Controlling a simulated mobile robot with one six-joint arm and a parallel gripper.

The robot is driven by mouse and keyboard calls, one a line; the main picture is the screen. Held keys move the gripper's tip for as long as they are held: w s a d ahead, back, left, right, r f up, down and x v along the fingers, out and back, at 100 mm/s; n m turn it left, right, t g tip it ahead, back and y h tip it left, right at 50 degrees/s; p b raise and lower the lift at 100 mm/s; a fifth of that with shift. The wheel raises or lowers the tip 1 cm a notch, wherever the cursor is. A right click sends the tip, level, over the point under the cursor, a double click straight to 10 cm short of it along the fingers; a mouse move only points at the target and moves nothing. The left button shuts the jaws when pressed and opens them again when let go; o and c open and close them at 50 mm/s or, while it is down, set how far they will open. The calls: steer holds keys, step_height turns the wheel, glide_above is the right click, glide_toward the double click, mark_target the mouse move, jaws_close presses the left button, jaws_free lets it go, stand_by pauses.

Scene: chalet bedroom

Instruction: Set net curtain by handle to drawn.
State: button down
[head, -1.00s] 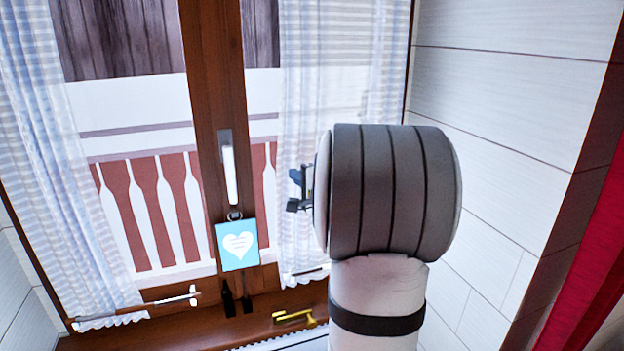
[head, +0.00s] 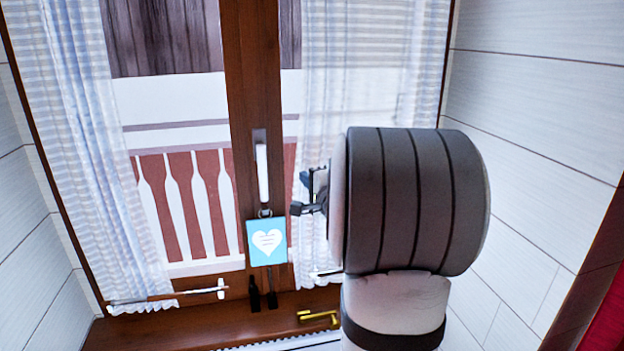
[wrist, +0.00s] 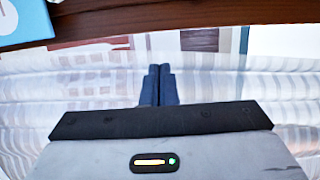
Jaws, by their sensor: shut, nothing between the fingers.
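Two sheer white striped net curtains hang at the window: the left one (head: 95,150) and the right one (head: 335,90), with clear glass between the left one and the middle post. A similar rod (head: 325,272) at the foot of the right curtain is partly hidden behind my arm. My gripper (head: 302,194) is in front of the right curtain, well above that rod. In the wrist view its fingers (wrist: 160,70) are together and empty, with the right curtain (wrist: 220,75) behind; contact is unclear.
The brown middle post (head: 245,100) carries a white window handle (head: 262,175) and a hanging blue heart card (head: 267,242), close left of my gripper. A yellow-gold object (head: 318,317) lies on the wooden sill (head: 180,328). A plank wall (head: 530,120) stands at right.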

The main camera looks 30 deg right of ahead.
steer(key=shift+a, duration=0.15)
steer(key=s+d+p, duration=0.1)
steer(key=s+d, duration=0.2)
steer(key=s, duration=0.8)
steer(key=shift+s, duration=0.15)
